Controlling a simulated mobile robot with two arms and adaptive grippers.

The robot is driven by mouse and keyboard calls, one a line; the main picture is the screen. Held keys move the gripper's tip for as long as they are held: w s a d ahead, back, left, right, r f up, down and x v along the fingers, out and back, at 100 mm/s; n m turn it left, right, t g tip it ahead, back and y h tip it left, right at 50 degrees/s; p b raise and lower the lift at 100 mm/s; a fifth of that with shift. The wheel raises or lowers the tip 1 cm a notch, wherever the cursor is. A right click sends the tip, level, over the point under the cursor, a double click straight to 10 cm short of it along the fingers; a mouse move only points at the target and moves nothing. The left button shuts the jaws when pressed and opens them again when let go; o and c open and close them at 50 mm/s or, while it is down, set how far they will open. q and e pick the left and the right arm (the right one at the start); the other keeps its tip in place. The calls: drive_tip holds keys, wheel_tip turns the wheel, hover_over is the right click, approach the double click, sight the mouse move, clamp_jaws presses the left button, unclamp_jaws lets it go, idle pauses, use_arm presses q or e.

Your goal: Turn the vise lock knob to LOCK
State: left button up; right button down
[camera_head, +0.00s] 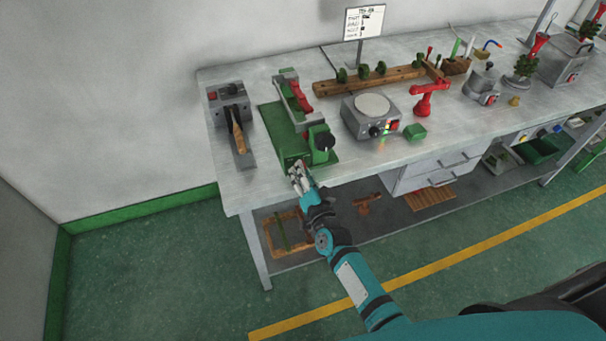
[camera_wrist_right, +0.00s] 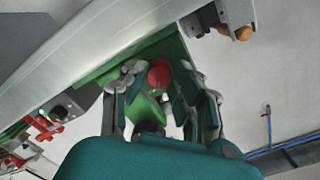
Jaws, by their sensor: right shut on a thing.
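The green vise (camera_head: 281,124) stands on the workbench, with red and grey parts toward its back and a black round knob (camera_head: 325,140) at its front right. My right gripper (camera_head: 298,172) is at the vise's front end, by the bench's front edge. In the right wrist view the fingers of my right gripper (camera_wrist_right: 163,80) are shut on a small red ball knob (camera_wrist_right: 160,72) in front of the green vise body (camera_wrist_right: 140,62). The head view hides this red knob behind the gripper. No LOCK marking is readable. My left gripper is not in view.
A grey device with a wooden handle (camera_head: 238,138) stands left of the vise. A hot plate (camera_head: 371,118), a small green block (camera_head: 415,131) and a red clamp (camera_head: 430,100) stand to its right. A wooden rack (camera_head: 345,86) lies behind. The floor in front is clear.

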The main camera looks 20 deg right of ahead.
drive_tip(key=shift+m, duration=1)
drive_tip(key=c, duration=1.3)
unclamp_jaws()
drive_tip(key=shift+s, duration=0.15)
drive_tip(key=s, duration=1.1)
drive_tip(key=shift+s+d+r, duration=0.2)
drive_tip(key=shift+s+r, duration=0.15)
drive_tip(key=shift+s, duration=0.05)
